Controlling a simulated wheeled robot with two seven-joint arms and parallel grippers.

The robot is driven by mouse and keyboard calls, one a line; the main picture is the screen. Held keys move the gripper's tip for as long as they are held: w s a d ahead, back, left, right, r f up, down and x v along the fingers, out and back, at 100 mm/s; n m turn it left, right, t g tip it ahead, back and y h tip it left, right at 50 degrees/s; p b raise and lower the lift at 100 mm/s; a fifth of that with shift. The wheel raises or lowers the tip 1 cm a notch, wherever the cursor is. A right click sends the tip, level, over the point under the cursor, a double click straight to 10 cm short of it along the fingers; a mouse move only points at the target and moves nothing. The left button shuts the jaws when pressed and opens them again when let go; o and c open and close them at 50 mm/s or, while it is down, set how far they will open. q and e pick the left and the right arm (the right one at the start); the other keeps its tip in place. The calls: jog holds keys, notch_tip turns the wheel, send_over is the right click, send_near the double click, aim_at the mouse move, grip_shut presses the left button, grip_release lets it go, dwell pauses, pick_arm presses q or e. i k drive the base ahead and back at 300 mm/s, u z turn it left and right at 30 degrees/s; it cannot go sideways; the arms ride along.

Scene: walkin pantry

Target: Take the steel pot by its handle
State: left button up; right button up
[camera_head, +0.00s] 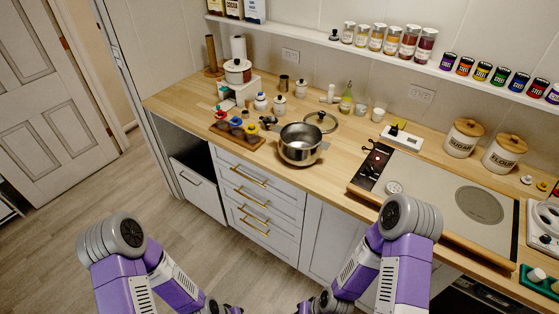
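The steel pot (300,148) stands upright and uncovered on the wooden counter, close to its front edge. Its inside looks empty. A dark piece that looks like its handle (269,121) shows at its back left. My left gripper (226,309) and my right gripper (310,306) are both at the bottom edge of the head view, low in front of the drawers and well apart from the pot. Both are mostly cut off, so their fingers cannot be made out.
A round glass lid (321,122) lies behind the pot. A wooden tray (236,136) with colored pieces is left of it. A green bottle (346,101) and small jars stand behind. A cooktop (450,190) is at the right. The floor at the left is clear.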

aim_at(300, 144)
jog(key=u, duration=0.4)
jog(key=k, duration=0.85)
jog(key=z, duration=0.55)
jog(key=i, duration=1.5)
jog(key=u, duration=0.45)
